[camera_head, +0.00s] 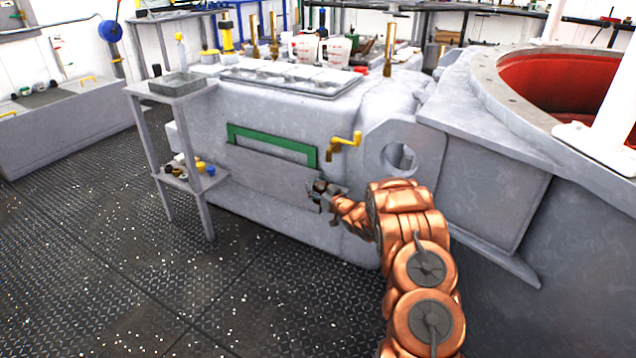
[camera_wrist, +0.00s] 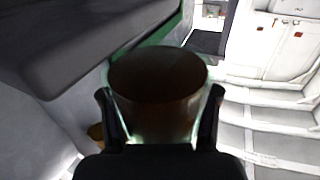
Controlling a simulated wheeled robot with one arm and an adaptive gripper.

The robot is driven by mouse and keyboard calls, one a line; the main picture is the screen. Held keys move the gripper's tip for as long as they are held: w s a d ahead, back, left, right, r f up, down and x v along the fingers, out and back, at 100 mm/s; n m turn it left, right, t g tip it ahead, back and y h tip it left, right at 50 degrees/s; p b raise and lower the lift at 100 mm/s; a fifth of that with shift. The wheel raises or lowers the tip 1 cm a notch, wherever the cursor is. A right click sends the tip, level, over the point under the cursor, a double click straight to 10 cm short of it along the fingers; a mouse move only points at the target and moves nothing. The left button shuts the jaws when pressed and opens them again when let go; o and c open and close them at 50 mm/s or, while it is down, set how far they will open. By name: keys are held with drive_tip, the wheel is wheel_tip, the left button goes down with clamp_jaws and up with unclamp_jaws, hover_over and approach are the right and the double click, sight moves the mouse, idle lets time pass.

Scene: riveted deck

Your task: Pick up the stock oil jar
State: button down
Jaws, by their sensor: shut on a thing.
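The stock oil jar (camera_wrist: 158,90) is a dark brown, round-topped vessel with a pale, glassy rim of light around its lower sides. It fills the middle of the wrist view. My gripper (camera_wrist: 160,118) has one dark finger on each side of the jar and is shut on it. In the head view my gripper (camera_head: 322,194) is at the front of the grey machine housing, near its lower plate, with a small dark thing at the fingers. The jar is too small there to make out clearly.
A green-framed opening (camera_head: 272,145) and a yellow crank handle (camera_head: 345,144) are just above my gripper. A grey stand (camera_head: 180,85) with small items on its lower shelf is at the left. The tread-plate floor (camera_head: 110,260) in front is clear.

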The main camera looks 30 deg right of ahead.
drive_tip(key=s+a+p, duration=0.2)
drive_tip(key=s+a, duration=0.4)
drive_tip(key=a, duration=0.4)
idle(0.7)
drive_tip(key=shift+s+a+r, duration=0.1)
drive_tip(key=shift+s+a, duration=0.05)
drive_tip(key=shift+a, duration=0.05)
